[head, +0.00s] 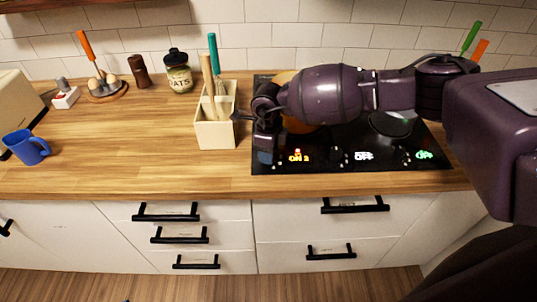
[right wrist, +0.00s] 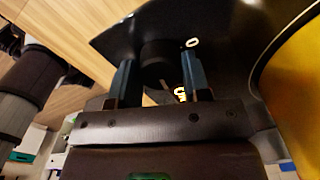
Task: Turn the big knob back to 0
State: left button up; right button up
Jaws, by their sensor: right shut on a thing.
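The big knob (right wrist: 158,55) is a dark round knob at the front left of the black cooktop (head: 322,167). In the right wrist view it sits between the two blue-grey fingers of my right gripper (right wrist: 159,80). In the head view my right gripper (head: 264,157) is at the cooktop's front left corner and hides the knob. The gripper is shut on the knob. Beside it an orange display (head: 299,157) reads ON with a digit too small to be sure of. My left gripper is not in view.
Two small knobs (head: 337,157) (head: 406,157) are to the right, near displays reading OFF. A golden pot (right wrist: 297,85) stands close to the gripper. The front left counter is clear beyond the blue mug (head: 25,147).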

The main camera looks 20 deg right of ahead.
jog(key=n+b, duration=0.1)
jog(key=n, duration=0.2)
jog(key=shift+f+b, duration=0.15)
jog(key=shift+b, duration=0.2)
jog(key=n+b, duration=0.1)
jog(key=n, duration=0.1)
jog(key=shift+n, duration=0.4)
jog(key=n+b, duration=0.3)
jog(key=n, duration=0.3)
jog(key=shift+b, duration=0.3)
jog(key=shift+n+b, duration=0.45)
jog(key=shift+n, duration=0.55)
jog(key=n+b, duration=0.1)
jog(key=n, duration=0.1)
jog(key=shift+n, duration=0.3)
jog(key=shift+n+b, duration=0.4)
jog(key=shift+n, duration=0.3)
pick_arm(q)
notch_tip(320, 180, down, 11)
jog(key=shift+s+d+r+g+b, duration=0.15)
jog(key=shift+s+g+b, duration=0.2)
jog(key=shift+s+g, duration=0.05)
pick_arm(e)
jog(key=shift+n, duration=0.8)
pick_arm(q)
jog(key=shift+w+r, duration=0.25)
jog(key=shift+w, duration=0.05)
pick_arm(e)
jog(key=shift+r, duration=0.2)
